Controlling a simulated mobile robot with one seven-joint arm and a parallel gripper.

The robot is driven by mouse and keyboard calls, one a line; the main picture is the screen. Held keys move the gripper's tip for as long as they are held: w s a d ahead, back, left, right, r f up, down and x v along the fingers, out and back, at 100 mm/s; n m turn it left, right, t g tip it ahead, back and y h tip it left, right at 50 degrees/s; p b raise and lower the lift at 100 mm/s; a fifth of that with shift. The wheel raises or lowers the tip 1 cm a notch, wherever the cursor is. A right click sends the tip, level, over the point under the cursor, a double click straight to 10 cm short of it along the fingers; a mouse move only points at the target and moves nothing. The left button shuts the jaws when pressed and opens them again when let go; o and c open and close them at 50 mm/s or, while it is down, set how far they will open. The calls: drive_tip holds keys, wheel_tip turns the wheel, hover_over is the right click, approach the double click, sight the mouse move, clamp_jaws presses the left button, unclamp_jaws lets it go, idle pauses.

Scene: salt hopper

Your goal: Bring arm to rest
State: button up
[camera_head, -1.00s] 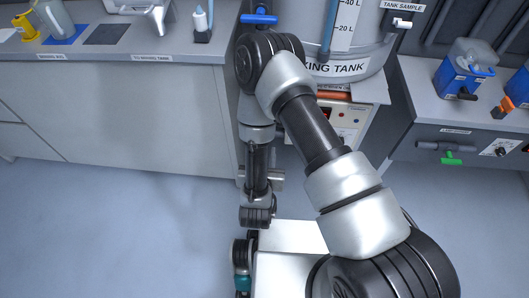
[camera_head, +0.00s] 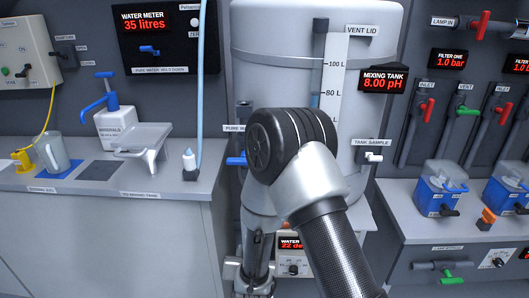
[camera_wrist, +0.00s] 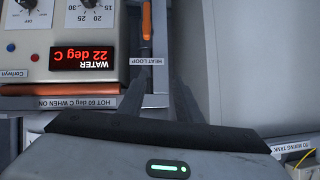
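My arm rises from the bottom of the head view, bends at a dark elbow in front of the mixing tank (camera_head: 272,45), and its far part hangs down beside the tank's base. My gripper (camera_wrist: 158,98) shows in the wrist view with its two dark fingers apart and nothing between them. The fingertips are not clear in the head view.
The left bench (camera_head: 100,205) holds a grey jug (camera_head: 52,152), a minerals pump bottle (camera_head: 115,125) and a small white bottle (camera_head: 189,160). The right bench (camera_head: 400,215) holds blue filter units (camera_head: 440,188) below valves. An orange-handled lever (camera_wrist: 146,28) is near my fingers.

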drive_tip(key=s+d+r+n+g+y, duration=0.15)
drive_tip(key=d+r, duration=0.25)
drive_tip(key=r, duration=0.7)
drive_tip(key=s+d+r+g, duration=0.1)
drive_tip(key=d+r+g, duration=0.15)
drive_tip(key=r, duration=0.85)
drive_tip(key=s+d+r+g+h, duration=0.1)
drive_tip(key=s+d+r, duration=0.45)
drive_tip(key=s, duration=0.45)
drive_tip(key=s+d+r+g+h, duration=0.15)
drive_tip(key=s+d+r, duration=0.25)
drive_tip(key=s+d, duration=0.5)
wheel_tip(320, 180, up, 20)
drive_tip(key=s+a+p, duration=0.2)
drive_tip(key=p, duration=1.8)
drive_tip(key=shift+a+m, duration=0.1)
drive_tip(key=shift+m, duration=0.15)
